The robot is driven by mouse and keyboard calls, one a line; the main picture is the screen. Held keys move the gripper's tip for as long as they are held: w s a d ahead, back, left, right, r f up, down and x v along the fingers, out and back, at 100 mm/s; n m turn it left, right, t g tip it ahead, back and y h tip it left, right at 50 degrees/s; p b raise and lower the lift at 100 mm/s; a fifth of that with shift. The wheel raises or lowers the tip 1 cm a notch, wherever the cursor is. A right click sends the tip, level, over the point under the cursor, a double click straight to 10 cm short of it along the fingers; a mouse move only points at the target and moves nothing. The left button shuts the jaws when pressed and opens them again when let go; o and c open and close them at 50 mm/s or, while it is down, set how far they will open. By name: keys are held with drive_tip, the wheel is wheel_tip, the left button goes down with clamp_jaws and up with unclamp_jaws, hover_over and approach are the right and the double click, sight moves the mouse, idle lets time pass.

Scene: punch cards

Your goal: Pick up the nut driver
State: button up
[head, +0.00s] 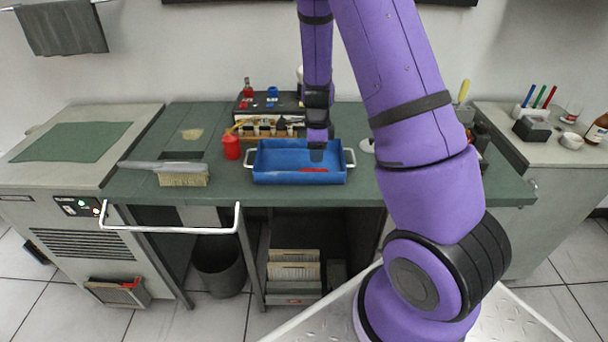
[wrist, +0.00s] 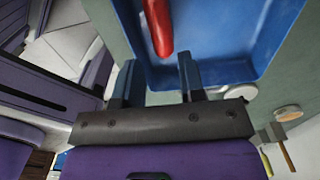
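A long red handle, apparently the nut driver (head: 314,169), lies in the blue tray (head: 262,174) on the green bench. In the wrist view the red handle (wrist: 158,28) enters from the top edge, so its far end is out of frame. My gripper (head: 317,154) hangs over the tray, above and near the handle. In the wrist view my gripper (wrist: 158,75) has its two fingers apart with nothing between them. The handle's near end lies just beyond the fingertips.
The tray has raised walls and white side handles. A red bottle (head: 232,146) and a rack of small jars (head: 270,128) stand by it. A brush (head: 183,178) lies on the left of the bench. The bench between brush and tray is mostly clear.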

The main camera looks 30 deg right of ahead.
sight(315, 170)
drive_tip(key=shift+f, duration=3.7)
drive_tip(key=c, duration=0.5)
